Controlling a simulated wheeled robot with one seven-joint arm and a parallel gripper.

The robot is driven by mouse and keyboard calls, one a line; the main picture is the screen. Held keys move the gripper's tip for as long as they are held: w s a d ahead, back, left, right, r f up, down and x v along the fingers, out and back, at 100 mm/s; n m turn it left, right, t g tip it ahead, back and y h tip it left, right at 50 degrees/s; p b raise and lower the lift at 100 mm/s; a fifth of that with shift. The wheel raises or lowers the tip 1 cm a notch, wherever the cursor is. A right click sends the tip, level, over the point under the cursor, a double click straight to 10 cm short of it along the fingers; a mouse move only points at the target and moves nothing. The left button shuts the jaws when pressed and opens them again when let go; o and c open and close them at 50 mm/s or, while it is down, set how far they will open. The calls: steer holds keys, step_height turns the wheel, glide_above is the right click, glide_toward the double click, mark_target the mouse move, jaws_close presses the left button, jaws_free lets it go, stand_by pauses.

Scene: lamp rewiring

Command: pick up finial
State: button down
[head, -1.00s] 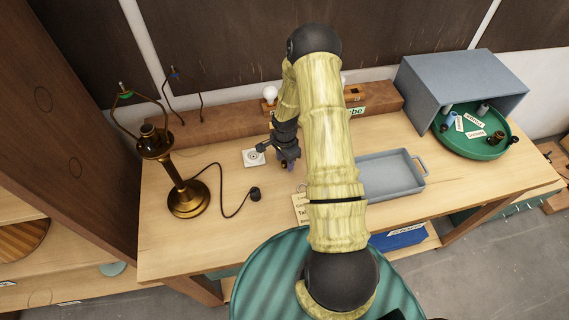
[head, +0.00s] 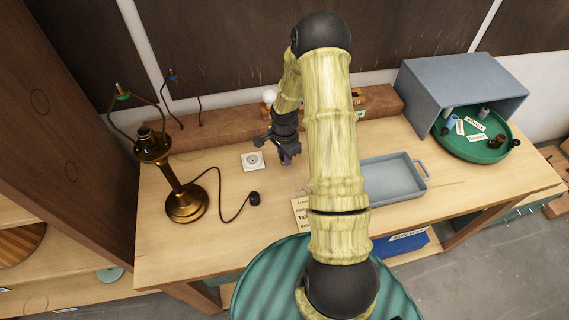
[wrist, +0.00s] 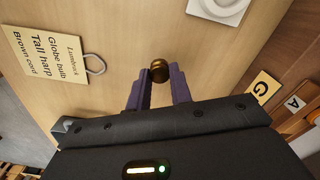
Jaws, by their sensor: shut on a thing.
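The finial (wrist: 159,70) is a small round brass-coloured knob in the wrist view. It sits between the purple fingertips of my gripper (wrist: 158,77), which is shut on it. In the head view my gripper (head: 287,158) is over the back middle of the table, just right of a white square plate (head: 252,161). The finial cannot be made out in the head view. The brass lamp (head: 187,200) stands upright on the left of the table, with its wire harp on top and a dark cord and plug at its right.
A paper card (wrist: 47,56) with a ring lies left of my gripper in the wrist view. A grey-blue tray (head: 393,182) lies to the right. A green round tray (head: 455,147) with small parts sits by a grey box (head: 460,80). A wooden rack (head: 215,130) runs along the back.

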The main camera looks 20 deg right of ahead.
step_height(320, 180, up, 6)
steer(key=shift+f+b, duration=0.15)
steer(key=shift+b, duration=0.55)
